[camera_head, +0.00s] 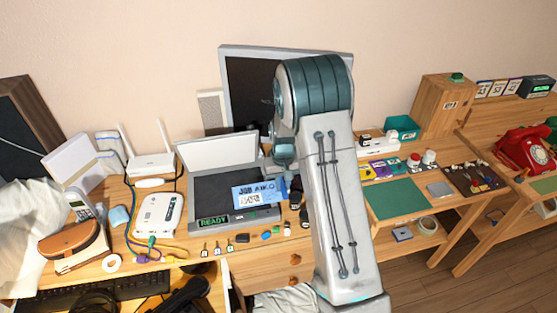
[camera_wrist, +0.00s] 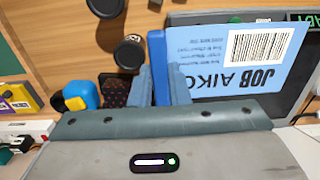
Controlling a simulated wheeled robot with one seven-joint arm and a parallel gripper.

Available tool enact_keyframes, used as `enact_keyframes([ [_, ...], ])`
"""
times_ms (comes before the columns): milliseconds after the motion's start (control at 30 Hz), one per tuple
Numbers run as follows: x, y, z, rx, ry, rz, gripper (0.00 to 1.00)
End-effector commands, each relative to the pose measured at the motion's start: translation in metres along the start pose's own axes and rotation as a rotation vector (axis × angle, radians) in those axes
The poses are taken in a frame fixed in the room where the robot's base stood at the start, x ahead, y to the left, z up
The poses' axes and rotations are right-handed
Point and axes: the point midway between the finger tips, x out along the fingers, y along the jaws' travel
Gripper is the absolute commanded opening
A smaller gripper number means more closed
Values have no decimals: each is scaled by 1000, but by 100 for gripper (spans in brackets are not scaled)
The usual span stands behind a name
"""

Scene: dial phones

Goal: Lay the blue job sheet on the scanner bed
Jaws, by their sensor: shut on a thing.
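The blue job sheet (camera_head: 257,194), printed "JOB AIKO" with a barcode, is over the right part of the dark scanner bed (camera_head: 210,190). It also shows in the wrist view (camera_wrist: 215,75), flat over the dark bed (camera_wrist: 200,17). My gripper (camera_wrist: 160,78) is shut on the blue upright edge piece at the sheet's side. In the head view my arm largely hides the gripper. I cannot tell whether the sheet touches the bed. The scanner lid (camera_head: 217,150) stands open behind the bed, and the front display (camera_head: 213,221) reads "READY".
A white router (camera_head: 152,165) and a white box (camera_head: 158,213) with cables stand left of the scanner. Small tags and parts (camera_head: 242,238) lie in front of it. Dark round items (camera_wrist: 128,52) sit close beside my gripper. A green mat (camera_head: 397,199) lies to the right.

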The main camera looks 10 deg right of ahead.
Motion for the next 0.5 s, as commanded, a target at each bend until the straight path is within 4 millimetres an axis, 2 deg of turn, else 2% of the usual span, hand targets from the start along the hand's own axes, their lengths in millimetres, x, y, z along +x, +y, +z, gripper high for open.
enact_keyframes([
  [167, -1, 1, -5, 0, -1, 0, 0],
  [500, 19, -6, -26, 0, 0, 0, 0],
])
